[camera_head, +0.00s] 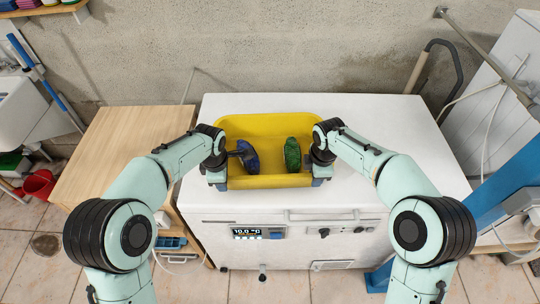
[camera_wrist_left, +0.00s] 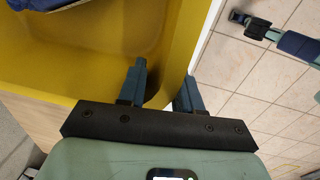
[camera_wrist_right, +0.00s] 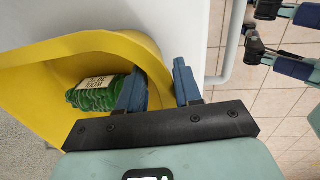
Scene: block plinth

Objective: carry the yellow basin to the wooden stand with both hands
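The yellow basin (camera_head: 265,125) is on the white chest unit's top, roughly central; I cannot tell whether it rests or is slightly raised. It looks level. Inside lie a dark blue item (camera_head: 249,158) and a green labelled item (camera_head: 292,155). My left gripper (camera_head: 215,180) is at the basin's left end, its fingers (camera_wrist_left: 161,85) closed around the wall. My right gripper (camera_head: 321,175) grips the right end the same way, one finger inside and one outside (camera_wrist_right: 160,85). The wooden stand (camera_head: 120,135) is left of the white unit, its top bare.
The white unit (camera_head: 390,125) has free top room right of the basin, and a front handle and display. A blue post (camera_head: 510,185) and hoses stand at the right. A sink (camera_head: 20,105) and red bucket (camera_head: 40,184) are at the far left. A wall closes the back.

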